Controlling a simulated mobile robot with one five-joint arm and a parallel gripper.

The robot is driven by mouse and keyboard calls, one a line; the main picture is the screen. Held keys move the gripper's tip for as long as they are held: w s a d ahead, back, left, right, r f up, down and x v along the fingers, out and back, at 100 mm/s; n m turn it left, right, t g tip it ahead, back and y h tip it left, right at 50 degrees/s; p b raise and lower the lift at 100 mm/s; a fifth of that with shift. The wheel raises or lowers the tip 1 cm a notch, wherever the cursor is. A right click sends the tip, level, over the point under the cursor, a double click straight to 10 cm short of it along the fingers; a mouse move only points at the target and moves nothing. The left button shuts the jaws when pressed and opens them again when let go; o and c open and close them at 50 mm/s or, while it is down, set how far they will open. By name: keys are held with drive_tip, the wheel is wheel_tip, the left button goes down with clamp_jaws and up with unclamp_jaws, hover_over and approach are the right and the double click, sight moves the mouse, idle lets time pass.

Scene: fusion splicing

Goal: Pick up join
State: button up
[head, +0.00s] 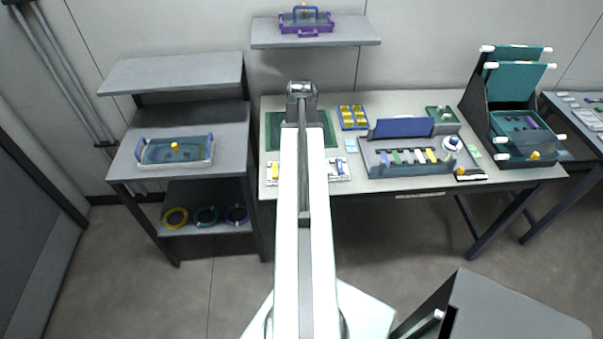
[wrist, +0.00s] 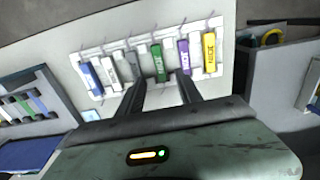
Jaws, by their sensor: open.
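A white rack (wrist: 118,50) in the wrist view holds a row of short coloured pieces. They include a blue piece (wrist: 91,78), a white piece (wrist: 109,70), a green piece (wrist: 158,63), a purple piece (wrist: 183,58) and a yellow piece (wrist: 209,52). Some bear small white lettering, too small to read surely, so I cannot tell which is join. My gripper (wrist: 161,80) is open and empty, its fingers pointing at the rack. The green piece shows beyond the gap between the fingertips. In the head view, my arm covers the middle of the rack (head: 329,178).
The rack is at the front edge of the worktable (head: 390,187). A green mat (head: 273,128), a tray of yellow pieces (head: 353,117) and a grey splicing station (head: 400,167) share this table. A shelf unit (head: 180,107) stands left; a teal tiered stand (head: 517,88) stands right.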

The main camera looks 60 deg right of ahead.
drive_tip(key=f+b, duration=0.5)
drive_tip(key=shift+s+a+f, duration=0.2)
drive_tip(key=shift+a, duration=0.2)
drive_tip(key=shift+r, duration=0.15)
clamp_jaws()
